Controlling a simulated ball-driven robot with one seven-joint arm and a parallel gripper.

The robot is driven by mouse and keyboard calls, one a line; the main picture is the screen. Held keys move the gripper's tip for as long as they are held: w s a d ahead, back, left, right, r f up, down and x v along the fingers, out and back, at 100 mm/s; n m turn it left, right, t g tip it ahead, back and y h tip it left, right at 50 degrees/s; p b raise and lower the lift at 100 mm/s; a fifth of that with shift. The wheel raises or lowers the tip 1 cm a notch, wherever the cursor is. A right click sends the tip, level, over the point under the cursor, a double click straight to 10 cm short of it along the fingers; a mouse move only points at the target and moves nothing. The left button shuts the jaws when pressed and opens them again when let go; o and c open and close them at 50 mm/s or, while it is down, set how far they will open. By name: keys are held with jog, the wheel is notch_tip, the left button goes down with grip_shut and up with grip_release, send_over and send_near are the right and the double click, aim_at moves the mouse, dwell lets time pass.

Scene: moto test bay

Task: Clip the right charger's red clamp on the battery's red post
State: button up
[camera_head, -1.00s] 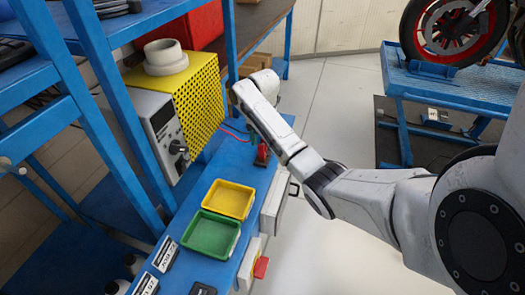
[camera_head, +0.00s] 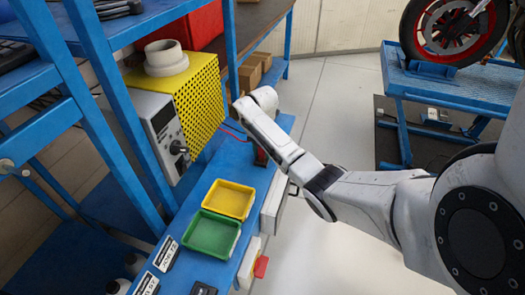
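My arm reaches from the right over the blue bench (camera_head: 217,165). Its far end bends down near the bench's back, and my gripper is hidden behind it. A small dark-and-red object (camera_head: 261,157) sits at the bench edge, partly behind my arm; I cannot tell whether it is a clamp or the battery. Thin red wire (camera_head: 233,130) runs on the bench near the yellow perforated box (camera_head: 205,103). That box has a grey front panel (camera_head: 163,128) with a meter and black knob, and looks like a charger. The red clamp and red post cannot be made out for certain.
A yellow tray (camera_head: 229,199) and a green tray (camera_head: 211,234) lie on the bench. Blue shelf posts (camera_head: 112,105) stand at the left. Cardboard boxes (camera_head: 250,75) sit at the back. A motorcycle wheel (camera_head: 447,28) is on a blue lift at right. Floor between is clear.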

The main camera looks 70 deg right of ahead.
jog(key=c, duration=0.6)
jog(key=shift+r, duration=0.1)
jog(key=shift+r, duration=0.65)
jog(key=s+r+p, duration=0.3)
jog(key=s, duration=0.1)
jog(key=s+a+r+p, duration=0.1)
jog(key=s+r+p, duration=0.2)
jog(key=s+r, duration=0.1)
jog(key=s+a+r+p, duration=0.1)
jog(key=s+r+p, duration=0.2)
jog(key=s+r, duration=0.1)
jog(key=shift+s+a+r+p, duration=0.15)
jog(key=shift+s+p, duration=0.05)
jog(key=shift+s, duration=0.25)
jog(key=shift+s+a+r+p, duration=0.1)
jog(key=shift+s+p, duration=0.05)
jog(key=shift+s, duration=0.3)
